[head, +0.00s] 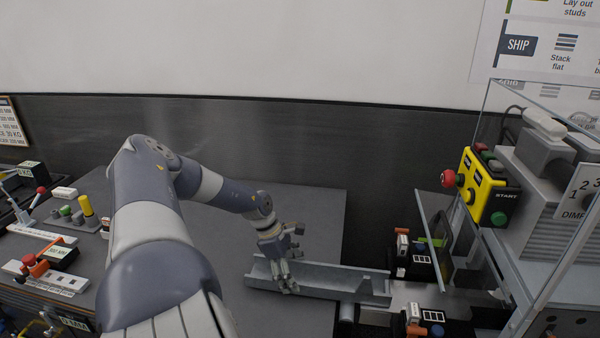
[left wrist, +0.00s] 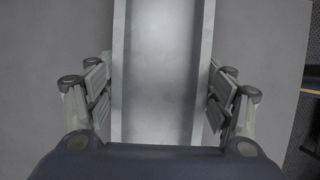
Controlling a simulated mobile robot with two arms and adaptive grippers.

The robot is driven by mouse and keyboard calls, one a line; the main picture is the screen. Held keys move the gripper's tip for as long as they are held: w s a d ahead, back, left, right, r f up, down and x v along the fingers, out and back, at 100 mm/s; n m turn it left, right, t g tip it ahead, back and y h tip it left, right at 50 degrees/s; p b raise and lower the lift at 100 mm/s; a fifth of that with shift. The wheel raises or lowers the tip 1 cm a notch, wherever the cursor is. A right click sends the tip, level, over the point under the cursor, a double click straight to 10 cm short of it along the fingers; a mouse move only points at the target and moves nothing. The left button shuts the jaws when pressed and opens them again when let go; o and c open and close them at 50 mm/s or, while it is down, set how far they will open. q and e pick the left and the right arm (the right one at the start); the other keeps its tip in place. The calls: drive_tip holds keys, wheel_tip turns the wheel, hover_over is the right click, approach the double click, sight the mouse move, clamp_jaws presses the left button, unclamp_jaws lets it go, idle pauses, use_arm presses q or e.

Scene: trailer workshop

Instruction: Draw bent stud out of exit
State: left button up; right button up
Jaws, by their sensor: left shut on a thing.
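The stud (head: 325,280) is a grey metal channel lying level in the head view, from the dark table to the machine's exit at the right. Its right end is near the exit rollers (head: 347,312). My left gripper (head: 284,274) is shut on the stud near its left end. In the left wrist view the stud (left wrist: 161,70) runs up between my left gripper's two fingers (left wrist: 161,108), one on each side wall. My right gripper is in neither view.
The machine at the right has a yellow control box (head: 483,187) with a red button and a clear guard (head: 434,240). The table (head: 325,215) behind the stud is clear.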

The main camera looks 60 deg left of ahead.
use_arm(q)
drive_tip(key=shift+s+a, duration=0.45)
drive_tip(key=shift+s, duration=0.05)
drive_tip(key=shift+r+p, duration=0.15)
drive_tip(key=shift+p, duration=0.2)
drive_tip(key=p+v, duration=0.2)
drive_tip(key=shift+a+r+p, duration=0.1)
drive_tip(key=shift+r+p, duration=0.25)
drive_tip(key=shift+p+v, duration=0.3)
drive_tip(key=shift+v, duration=0.95)
drive_tip(key=shift+s+v, duration=0.2)
drive_tip(key=shift+v, duration=2)
